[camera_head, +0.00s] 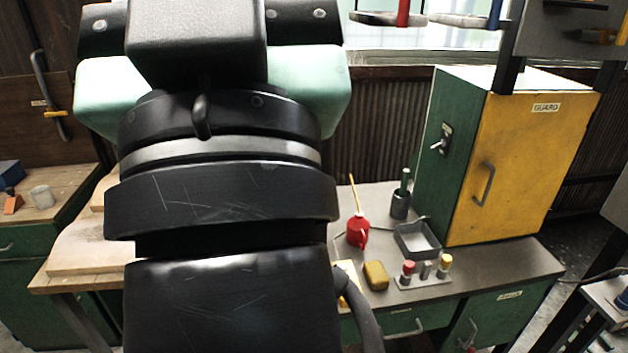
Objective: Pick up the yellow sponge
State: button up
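The yellow sponge (376,275) is a small, rounded yellow block. It lies on the grey workbench top (490,262) near its front edge, just right of my arm. My black arm fills the left and middle of the picture, and its end is not visible. I cannot see my gripper or where it is relative to the sponge. The sponge shows fully, apart from the arm in the picture.
A red oil can (358,231) stands behind the sponge. A grey tray (417,241) and a rack (425,281) with red- and yellow-topped pieces are to its right. A dark cup (400,204) stands farther back. A green and yellow guard cabinet (525,165) rises at the right.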

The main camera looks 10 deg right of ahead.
aim_at(375, 276)
jog(key=i+l, duration=1.4)
